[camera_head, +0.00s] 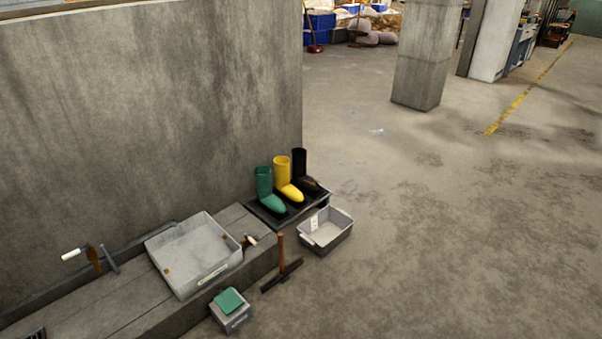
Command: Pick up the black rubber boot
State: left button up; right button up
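A black rubber boot (299,164) stands upright at the far right end of a row of boots on a black tray (263,217) by the wall's end. A yellow boot (282,172) stands just left of it, and a green boot (265,185) left of that. The yellow boot hides part of the black one. A small brown thing, too small to make out, is at the black boot's foot. Neither of my grippers is in view.
A grey bin (339,232) sits on the floor in front of the boot tray. A concrete ledge (110,306) holds a pale tray (190,241) and tools. A brush-like tool (282,250) and a small box (232,318) stand before it. The floor right is open, with a pillar (421,60) behind.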

aim_at(309, 186)
jog(key=i+l+z, duration=0.25)
jog(key=i+z, duration=0.25)
jog(key=i, duration=0.3)
jog(key=i+j+z, duration=0.1)
jog(key=i+z, duration=0.4)
jog(key=i, duration=0.35)
jog(key=i+l+z, duration=0.15)
jog(key=i+z, duration=0.15)
jog(key=i, duration=0.8)
jog(key=i+j+z, duration=0.15)
jog(key=i+z, duration=0.2)
jog(key=i, duration=0.75)
jog(key=i+u, duration=0.4)
jog(key=i, duration=0.15)
jog(key=i+u, duration=0.45)
jog(key=i, duration=0.15)
jog(key=i+l+u, duration=0.4)
jog(key=i+j, duration=0.05)
jog(key=i, duration=0.05)
